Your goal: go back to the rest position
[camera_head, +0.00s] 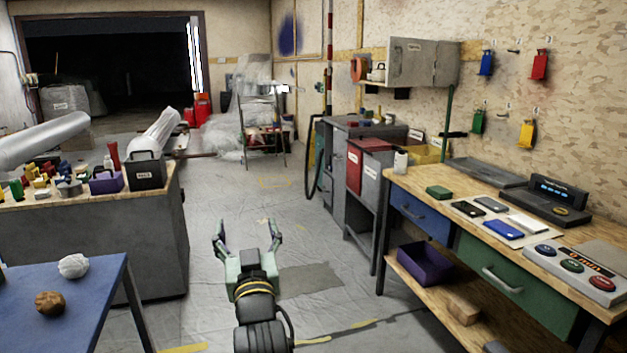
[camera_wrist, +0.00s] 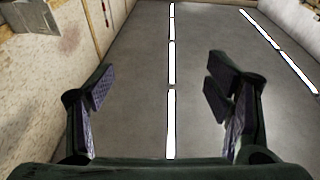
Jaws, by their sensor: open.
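My gripper (camera_head: 248,235) is in the lower middle of the head view, over the open sheeted floor (camera_head: 225,200). Its two fingers are spread wide and nothing is between them. In the wrist view my gripper (camera_wrist: 160,95) also shows open and empty. Behind its fingers there is a grey surface with bright light strips (camera_wrist: 171,60) and a wooden wall at the left. The gripper touches nothing that I can see.
A workbench (camera_head: 470,190) with phones and a button panel (camera_head: 573,268) stands at the right. A blue table (camera_head: 95,295) with two crumpled balls stands at the lower left. A cluttered counter (camera_head: 110,240) is behind it. The floor between is clear.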

